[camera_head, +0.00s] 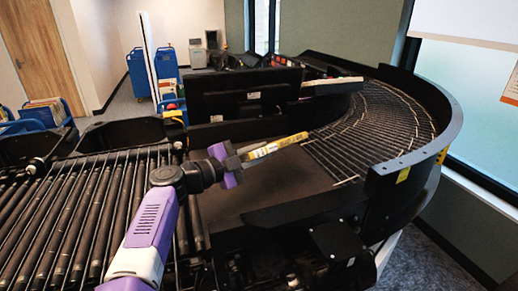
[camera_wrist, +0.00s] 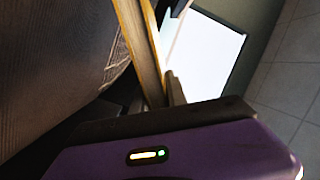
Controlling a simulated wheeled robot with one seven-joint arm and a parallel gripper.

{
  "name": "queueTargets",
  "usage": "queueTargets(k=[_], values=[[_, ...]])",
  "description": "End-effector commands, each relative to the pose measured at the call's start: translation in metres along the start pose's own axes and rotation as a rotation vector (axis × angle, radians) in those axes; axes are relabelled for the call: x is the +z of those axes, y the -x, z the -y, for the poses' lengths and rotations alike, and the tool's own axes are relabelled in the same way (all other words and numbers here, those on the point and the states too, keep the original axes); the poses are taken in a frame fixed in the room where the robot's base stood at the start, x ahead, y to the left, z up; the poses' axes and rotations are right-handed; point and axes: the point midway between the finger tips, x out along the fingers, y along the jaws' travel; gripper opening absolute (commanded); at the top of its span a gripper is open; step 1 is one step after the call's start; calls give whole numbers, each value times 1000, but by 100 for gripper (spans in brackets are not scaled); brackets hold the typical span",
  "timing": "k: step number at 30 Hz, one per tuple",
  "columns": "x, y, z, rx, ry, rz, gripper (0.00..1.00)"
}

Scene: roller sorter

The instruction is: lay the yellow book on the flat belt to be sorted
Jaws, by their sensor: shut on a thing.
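The yellow book (camera_head: 274,147) shows as a narrow yellow edge with a pale label in the head view, held out to the right of my gripper (camera_head: 232,160). My gripper is shut on its near end. The book is over the flat dark belt (camera_head: 268,188), with its far end towards the curved roller section. I cannot tell whether it touches the belt. In the wrist view the book (camera_wrist: 139,45) is a tan strip running up from my gripper (camera_wrist: 170,95). Its cover faces are mostly hidden.
A curved roller conveyor (camera_head: 385,120) with a raised black outer wall (camera_head: 440,105) lies at the right. Straight rollers (camera_head: 70,215) are at the left. A black panel (camera_head: 245,95) stands behind the belt. Blue carts (camera_head: 165,72) stand farther back.

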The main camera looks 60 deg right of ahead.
Motion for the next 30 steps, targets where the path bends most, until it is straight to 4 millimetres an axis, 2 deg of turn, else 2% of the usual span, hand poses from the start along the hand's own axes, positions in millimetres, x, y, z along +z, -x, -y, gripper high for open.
queueTargets(k=[21,30], values=[[38,0,-55,-1,-1,-1,0],[43,0,-63,-1,-1,-1,0]])
